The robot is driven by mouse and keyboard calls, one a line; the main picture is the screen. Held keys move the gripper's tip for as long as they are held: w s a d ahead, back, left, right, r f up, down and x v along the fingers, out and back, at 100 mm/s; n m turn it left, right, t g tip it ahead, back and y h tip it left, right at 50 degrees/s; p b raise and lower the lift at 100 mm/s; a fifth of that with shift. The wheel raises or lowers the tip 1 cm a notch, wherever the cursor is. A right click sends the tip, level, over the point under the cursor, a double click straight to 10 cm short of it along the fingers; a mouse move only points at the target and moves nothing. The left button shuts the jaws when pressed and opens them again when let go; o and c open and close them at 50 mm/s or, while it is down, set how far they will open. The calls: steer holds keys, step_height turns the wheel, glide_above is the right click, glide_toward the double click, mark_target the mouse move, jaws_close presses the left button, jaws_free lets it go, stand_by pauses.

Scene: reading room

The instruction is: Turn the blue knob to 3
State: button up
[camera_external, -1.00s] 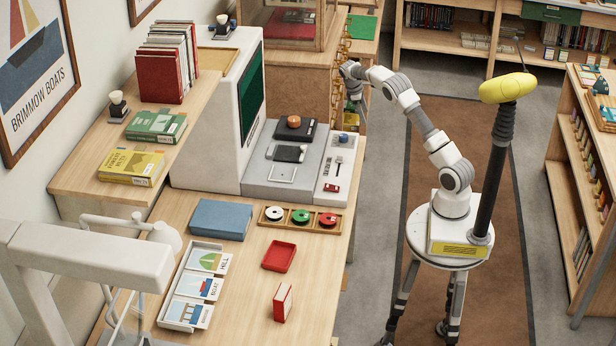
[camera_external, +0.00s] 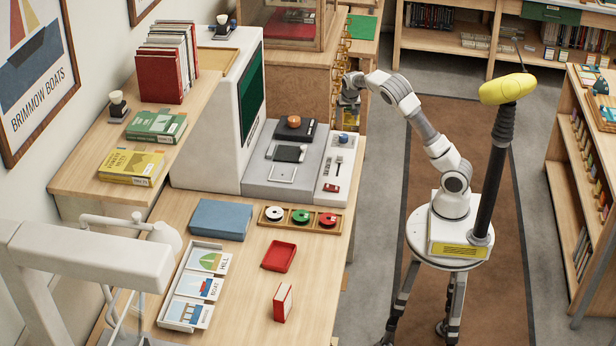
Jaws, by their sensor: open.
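The blue knob (camera_external: 344,137) is a small round knob at the far end of the light grey control panel (camera_external: 331,170), at the desk's right edge. The number it points to is too small to read. My gripper (camera_external: 349,108) is above and slightly beyond the knob in the picture, pointing down and apart from it. Its fingers are small and partly lost against the wooden cabinet behind, and nothing shows between them.
The panel also carries a slider and a red switch (camera_external: 331,188). Beside it are an orange knob (camera_external: 294,121) on a black box and the tall white monitor (camera_external: 222,125). A wooden tray (camera_external: 262,221) with white, green and red discs lies in front.

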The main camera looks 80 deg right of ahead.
mark_target(342, 138)
steer(key=b+x, duration=0.1)
steer(key=x, duration=1.3)
steer(key=shift+d+f+b, duration=0.1)
steer(key=shift+f+b, duration=0.2)
